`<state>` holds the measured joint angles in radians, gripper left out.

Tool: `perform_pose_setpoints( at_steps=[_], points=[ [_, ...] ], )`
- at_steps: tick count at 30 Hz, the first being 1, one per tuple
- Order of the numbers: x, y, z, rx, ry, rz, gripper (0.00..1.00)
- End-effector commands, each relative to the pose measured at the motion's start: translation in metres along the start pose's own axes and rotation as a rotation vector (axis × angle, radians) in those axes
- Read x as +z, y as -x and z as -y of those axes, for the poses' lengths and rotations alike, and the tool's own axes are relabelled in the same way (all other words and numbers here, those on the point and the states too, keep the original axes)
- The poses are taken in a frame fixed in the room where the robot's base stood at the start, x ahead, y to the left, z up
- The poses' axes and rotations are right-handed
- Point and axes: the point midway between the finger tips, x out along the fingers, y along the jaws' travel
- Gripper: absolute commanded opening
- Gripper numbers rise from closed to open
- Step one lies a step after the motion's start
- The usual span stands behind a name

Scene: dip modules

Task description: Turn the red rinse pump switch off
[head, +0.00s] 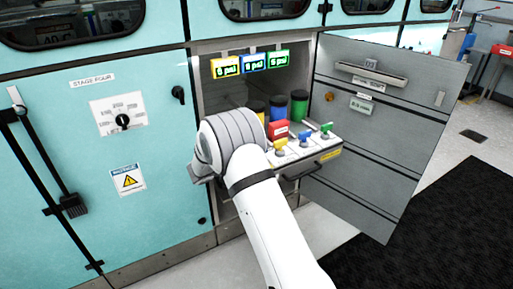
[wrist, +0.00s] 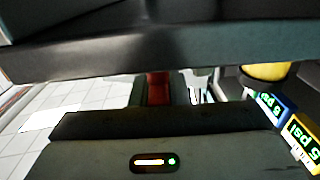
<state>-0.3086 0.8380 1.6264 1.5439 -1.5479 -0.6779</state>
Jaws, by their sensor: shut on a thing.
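In the wrist view, my gripper (wrist: 150,92) is shut on a narrow red part (wrist: 158,86), seen between its upper and lower dark jaws. This looks like the red switch, but its set position is hidden. In the head view, my arm (head: 245,170) reaches to the left end of a pulled-out tray (head: 320,156), and my wrist hides the jaws and what they hold. A red block with a white label (head: 279,129) stands on the tray. Yellow (head: 281,144), blue (head: 304,135) and green (head: 326,128) switches stand in a row along the tray.
Yellow, blue and green canisters (head: 299,106) stand behind the switches. The grey cabinet door (head: 385,130) stands open at right. The teal cabinet front (head: 60,150) is close on the left. Floor and a black mat (head: 440,230) are clear.

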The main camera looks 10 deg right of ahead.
Motion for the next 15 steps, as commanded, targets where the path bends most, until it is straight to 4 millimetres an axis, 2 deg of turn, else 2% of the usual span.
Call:
perform_pose_setpoints(
  at_steps=[15],
  points=[
    [-0.0015, -0.0023, -0.0015, 0.048, -0.002, -0.003, 0.0]
  ],
)
